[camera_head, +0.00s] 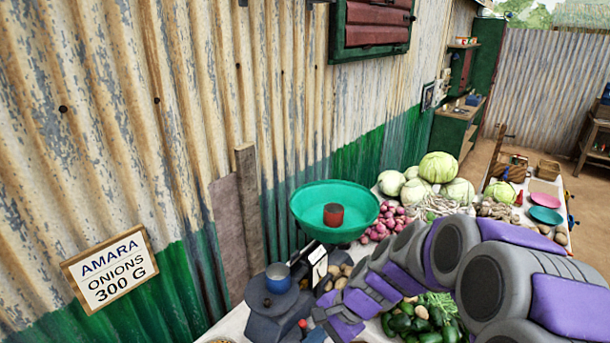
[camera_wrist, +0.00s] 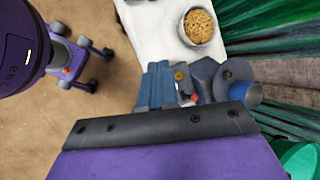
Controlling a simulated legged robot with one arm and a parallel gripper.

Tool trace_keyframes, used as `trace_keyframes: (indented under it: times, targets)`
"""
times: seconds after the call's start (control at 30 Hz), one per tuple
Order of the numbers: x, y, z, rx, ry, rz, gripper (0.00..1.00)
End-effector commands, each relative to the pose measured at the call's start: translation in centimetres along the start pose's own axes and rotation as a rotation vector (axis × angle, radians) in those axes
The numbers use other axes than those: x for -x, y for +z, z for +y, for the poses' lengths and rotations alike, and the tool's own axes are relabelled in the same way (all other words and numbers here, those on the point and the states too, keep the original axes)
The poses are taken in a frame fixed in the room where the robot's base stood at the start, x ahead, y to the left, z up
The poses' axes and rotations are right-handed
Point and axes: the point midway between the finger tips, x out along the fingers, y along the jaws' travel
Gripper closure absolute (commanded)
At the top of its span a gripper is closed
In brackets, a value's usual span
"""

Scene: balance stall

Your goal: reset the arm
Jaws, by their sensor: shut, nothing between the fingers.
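My arm reaches in from the right in the head view. My gripper (camera_head: 332,318) is at its far end, low in the middle, beside the grey-blue balance base (camera_head: 268,312). In the wrist view my gripper (camera_wrist: 160,124) shows as a purple block with a black edge across the bottom. It is shut and empty. The balance has a wide green pan (camera_head: 310,203) with a red-brown cylinder (camera_head: 334,215) in it. A small blue cup (camera_head: 278,278) stands on the base's near end. The arm hides part of the table.
A sign (camera_head: 110,268) reading AMARA ONIONS 300 G hangs on the corrugated wall (camera_head: 150,130) at left. Red onions (camera_head: 382,222), cabbages (camera_head: 438,168) and green peppers (camera_head: 400,322) crowd the stall. A bowl of small tan items (camera_wrist: 199,27) stands on the white tabletop (camera_wrist: 150,40). Bare floor (camera_wrist: 100,120) lies left.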

Motion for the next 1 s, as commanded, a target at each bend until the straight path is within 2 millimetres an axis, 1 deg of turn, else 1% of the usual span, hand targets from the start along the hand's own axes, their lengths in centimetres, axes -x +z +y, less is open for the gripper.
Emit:
trace_keyframes:
  times: [0.03, 0.1, 0.17, 0.3, 0.37, 0.47, 0.5, 0.7, 0.83, 0.9, 1.0]
  targets:
    - [0.5, 1.4, 1.2, 0.065, 0.029, 0.01, 1.0]
    - [1.2, 2.9, 2.9, 0.148, 0.077, 0.022, 1.0]
    - [1.8, 4.0, 4.4, 0.218, 0.116, 0.035, 1.0]
    - [3.1, 6.5, 8.5, 0.366, 0.22, 0.057, 1.0]
    - [3.8, 7.3, 10.2, 0.425, 0.263, 0.071, 1.0]
    - [4.7, 8.6, 13.4, 0.512, 0.341, 0.087, 1.0]
    - [5.1, 9.0, 14.8, 0.544, 0.373, 0.092, 1.0]
    - [6.8, 10.6, 20.7, 0.667, 0.516, 0.119, 1.0]
    - [7.5, 11.1, 23.2, 0.709, 0.575, 0.125, 1.0]
    - [7.7, 11.3, 23.9, 0.72, 0.593, 0.127, 1.0]
    - [7.9, 11.4, 24.4, 0.729, 0.605, 0.129, 1.0]
